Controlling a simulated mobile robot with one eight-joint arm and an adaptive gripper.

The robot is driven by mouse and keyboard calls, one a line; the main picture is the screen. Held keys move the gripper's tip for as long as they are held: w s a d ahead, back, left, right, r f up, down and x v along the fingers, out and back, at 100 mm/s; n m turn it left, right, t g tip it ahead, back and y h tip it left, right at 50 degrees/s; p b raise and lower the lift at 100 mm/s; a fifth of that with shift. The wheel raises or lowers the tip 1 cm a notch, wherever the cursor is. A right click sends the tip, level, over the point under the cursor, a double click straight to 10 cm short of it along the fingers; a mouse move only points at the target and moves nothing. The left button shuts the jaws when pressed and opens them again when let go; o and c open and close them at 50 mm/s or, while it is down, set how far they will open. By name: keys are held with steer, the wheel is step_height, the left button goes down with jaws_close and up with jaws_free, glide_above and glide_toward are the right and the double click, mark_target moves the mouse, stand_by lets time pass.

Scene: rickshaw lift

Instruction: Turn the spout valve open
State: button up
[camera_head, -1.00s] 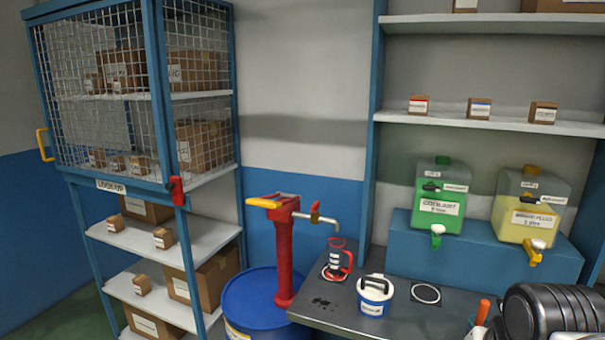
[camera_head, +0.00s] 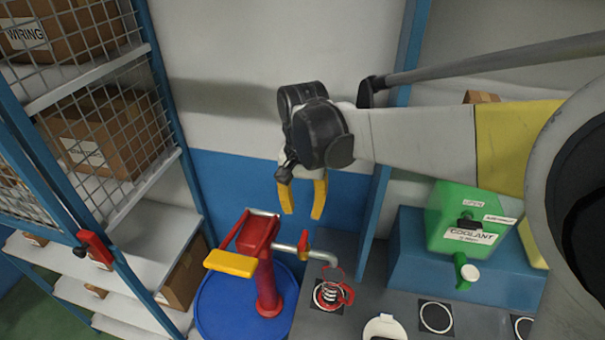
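The red hand pump (camera_head: 263,250) stands on the blue drum (camera_head: 225,308), with its yellow-ended handle (camera_head: 230,263) toward the left. A metal spout (camera_head: 322,256) runs right from the pump and bends down. The small spout valve (camera_head: 303,242) sits on it near the pump; its exact setting is too small to tell. My gripper (camera_head: 303,212) hangs above the valve with its two yellow fingers pointing down, apart and empty. The fingertips appear a little above the valve, not visibly touching it. A red-handled jug (camera_head: 330,294) stands below the spout's end.
A wire-mesh cage shelf (camera_head: 110,130) with boxes stands on the left. A white container (camera_head: 386,327) is on the grey bench (camera_head: 376,300). A green coolant tank (camera_head: 462,222) sits on a blue stand (camera_head: 410,262) at right. My arm crosses the upper right.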

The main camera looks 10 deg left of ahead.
mark_target(304, 238)
steer(key=f, duration=0.7)
steer(key=f+b, duration=0.1)
steer(key=f, duration=0.2)
steer(key=shift+s+d+f, duration=0.15)
steer(key=shift+s+f, duration=0.1)
steer(key=shift+s, duration=0.05)
steer(key=shift+c, duration=0.4)
jaws_close()
